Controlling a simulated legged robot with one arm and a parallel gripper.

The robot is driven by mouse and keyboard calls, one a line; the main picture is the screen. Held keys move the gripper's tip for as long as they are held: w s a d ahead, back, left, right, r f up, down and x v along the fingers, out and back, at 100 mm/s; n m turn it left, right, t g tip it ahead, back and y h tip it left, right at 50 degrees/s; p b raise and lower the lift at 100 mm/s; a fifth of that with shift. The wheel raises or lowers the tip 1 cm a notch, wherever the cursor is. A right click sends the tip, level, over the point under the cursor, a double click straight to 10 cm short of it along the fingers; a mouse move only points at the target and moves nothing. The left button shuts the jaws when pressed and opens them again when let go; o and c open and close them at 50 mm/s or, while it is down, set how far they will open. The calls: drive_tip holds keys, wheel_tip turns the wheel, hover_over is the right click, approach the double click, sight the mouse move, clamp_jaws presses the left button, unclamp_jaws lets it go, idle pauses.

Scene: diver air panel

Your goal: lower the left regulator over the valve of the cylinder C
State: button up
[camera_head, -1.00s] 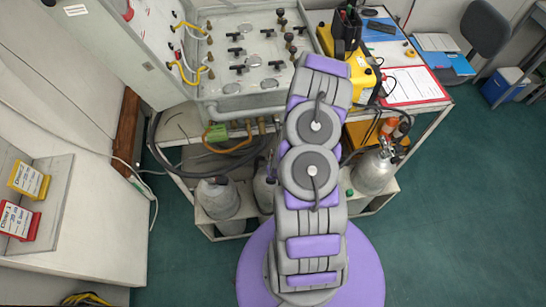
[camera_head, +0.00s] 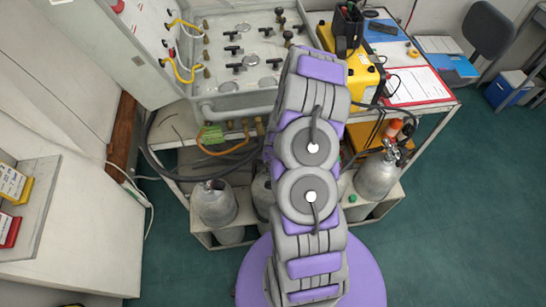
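Grey cylinders stand on the low shelf under the panel. One is at the left (camera_head: 216,207), one in the middle (camera_head: 262,194) is mostly hidden behind my arm, and one at the right (camera_head: 377,180) has a metal valve (camera_head: 391,151) on top. I cannot read any letter, so I cannot tell which is cylinder C. Dark hoses (camera_head: 172,172) loop under the panel toward the middle, where my arm covers their ends. I cannot make out the left regulator. My gripper is hidden behind my own arm links, so its hold does not show.
The valve panel (camera_head: 262,50) stands behind the shelf. A yellow case (camera_head: 352,72) and a red-edged clipboard (camera_head: 415,86) lie on the bench at the right. A wall with cards is at the left.

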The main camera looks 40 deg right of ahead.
drive_tip(key=shift+w+f, duration=0.1)
drive_tip(key=shift+f, duration=0.25)
drive_tip(key=shift+c, duration=0.4)
clamp_jaws()
